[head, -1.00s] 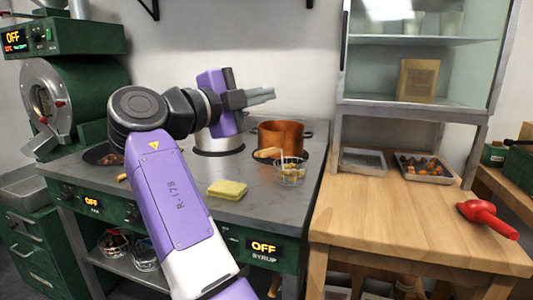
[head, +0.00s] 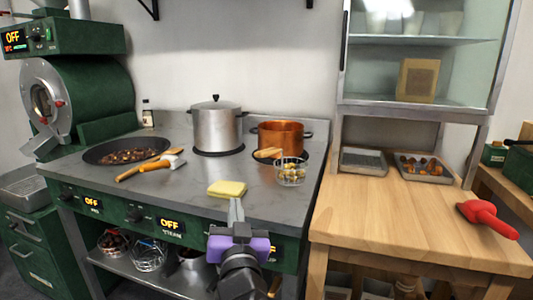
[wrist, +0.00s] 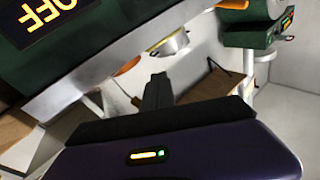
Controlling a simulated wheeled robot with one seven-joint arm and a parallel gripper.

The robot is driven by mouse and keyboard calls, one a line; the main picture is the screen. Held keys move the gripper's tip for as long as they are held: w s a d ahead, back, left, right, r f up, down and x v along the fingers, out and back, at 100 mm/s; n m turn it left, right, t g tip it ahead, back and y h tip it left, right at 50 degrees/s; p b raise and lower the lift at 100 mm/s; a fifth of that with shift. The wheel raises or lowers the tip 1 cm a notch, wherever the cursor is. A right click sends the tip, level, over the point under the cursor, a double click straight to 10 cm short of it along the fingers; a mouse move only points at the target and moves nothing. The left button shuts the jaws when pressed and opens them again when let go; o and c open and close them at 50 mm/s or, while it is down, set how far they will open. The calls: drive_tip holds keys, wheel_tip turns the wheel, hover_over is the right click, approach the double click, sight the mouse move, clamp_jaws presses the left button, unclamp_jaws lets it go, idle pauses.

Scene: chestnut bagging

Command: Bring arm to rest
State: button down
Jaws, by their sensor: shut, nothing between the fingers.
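My gripper (head: 237,212) is low at the front edge of the stove counter, in front of the yellow sponge (head: 227,188). Its fingers are shut together with nothing between them and point up and away in the head view. In the wrist view the fingers (wrist: 157,92) show dark and closed. My purple wrist is below the counter top, close to the stove's front panel. In the wrist view a large tilted OFF display (wrist: 45,20) is near at the upper left.

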drive_tip(key=s+d+f+n+y, duration=0.1)
drive_tip(key=s+d+f+n, duration=0.1)
drive_tip(key=s+d+f, duration=0.65)
drive_tip(key=s+d+f+n+y, duration=0.1)
drive_tip(key=s+d+f+n, duration=0.15)
drive_tip(key=s+f, duration=0.6)
drive_tip(key=s+d+f+m+g+h, duration=0.15)
drive_tip(key=s+d, duration=0.35)
drive_tip(key=s, duration=0.6)
drive_tip(key=s+d+m+g+h, duration=0.15)
drive_tip(key=s+d, duration=0.35)
drive_tip(key=s, duration=0.6)
drive_tip(key=s+d+f+m+g+h, duration=0.15)
drive_tip(key=s+d, duration=0.45)
drive_tip(key=s, duration=0.6)
wheel_tip(320, 180, up, 20)
drive_tip(key=p, duration=1.9)
drive_tip(key=shift+n+h+p, duration=0.3)
drive_tip(key=shift+h+p, duration=0.05)
drive_tip(key=shift+h, duration=0.1)
